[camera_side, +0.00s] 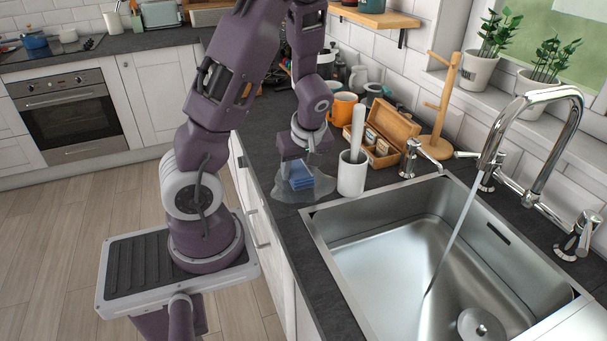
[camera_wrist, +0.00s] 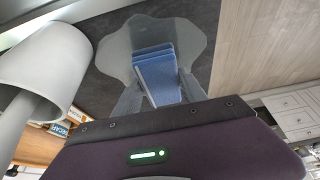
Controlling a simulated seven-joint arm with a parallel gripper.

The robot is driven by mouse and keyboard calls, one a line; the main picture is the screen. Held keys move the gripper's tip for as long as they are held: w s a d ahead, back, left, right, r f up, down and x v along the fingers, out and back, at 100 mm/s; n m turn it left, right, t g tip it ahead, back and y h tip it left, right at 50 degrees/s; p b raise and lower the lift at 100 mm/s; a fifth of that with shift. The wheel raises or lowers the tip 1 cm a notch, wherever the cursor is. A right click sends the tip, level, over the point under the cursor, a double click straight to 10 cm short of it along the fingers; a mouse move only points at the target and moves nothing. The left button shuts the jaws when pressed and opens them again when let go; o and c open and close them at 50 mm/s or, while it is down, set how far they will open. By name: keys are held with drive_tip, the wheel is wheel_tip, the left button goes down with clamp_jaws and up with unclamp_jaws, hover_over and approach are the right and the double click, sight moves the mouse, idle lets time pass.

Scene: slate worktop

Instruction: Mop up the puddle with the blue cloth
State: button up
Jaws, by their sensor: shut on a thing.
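The blue cloth (camera_side: 301,180) is a folded stack at the left of the sink, and it also shows in the wrist view (camera_wrist: 156,72). My gripper (camera_side: 298,170) is above the worktop, pointing down, with its fingers on both sides of the cloth, shut on it. The puddle (camera_side: 323,186) is a clear, irregular patch on the dark worktop near its front edge. In the wrist view the puddle (camera_wrist: 190,38) spreads around and beyond the cloth. The cloth is within the puddle's outline; whether its underside touches the water I cannot tell.
A white cup (camera_side: 351,180) holding a pale upright stick stands close right of the puddle. The steel sink (camera_side: 318,226) with running tap (camera_side: 545,100) is at right. An open wooden box (camera_side: 400,128), orange mug (camera_side: 342,108) and wooden mug stand (camera_side: 444,100) stand behind.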

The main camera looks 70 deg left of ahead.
drive_tip(key=a, duration=0.4)
drive_tip(key=shift+a, duration=0.15)
drive_tip(key=shift+a+r, duration=0.2)
drive_tip(key=shift+a, duration=0.1)
drive_tip(key=shift+w+f, duration=0.1)
clamp_jaws()
drive_tip(key=shift+r, duration=3.2)
